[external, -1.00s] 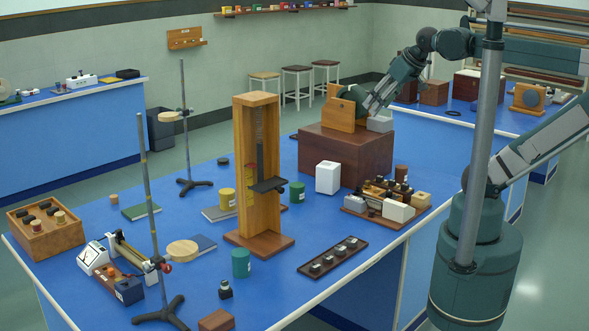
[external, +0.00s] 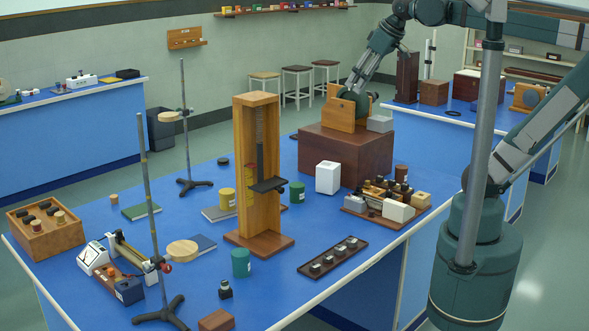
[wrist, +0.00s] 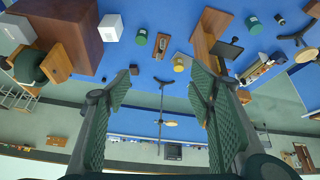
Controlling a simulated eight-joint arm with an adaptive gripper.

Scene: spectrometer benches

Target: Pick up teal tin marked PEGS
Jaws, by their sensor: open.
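Two teal tins stand upright on the blue bench. The nearer teal tin (external: 241,263) is in front of the wooden scale stand and also shows at the upper right of the wrist view (wrist: 254,26). The farther, greener teal tin (external: 297,192) stands behind the stand's right side, and shows in the wrist view (wrist: 141,36) beyond the jaws. Both have small pale labels, too small to read, so I cannot tell which says PEGS. My gripper (wrist: 160,72) is open and empty, high above the bench and apart from both tins.
The tall wooden scale stand (external: 244,165) rises between the tins. A dark red-brown box (external: 345,158) with a wooden bracket, a white cube (external: 327,178), a yellow tin (external: 227,199) and a black tray (external: 333,257) are nearby. Thin rod stands rise at left.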

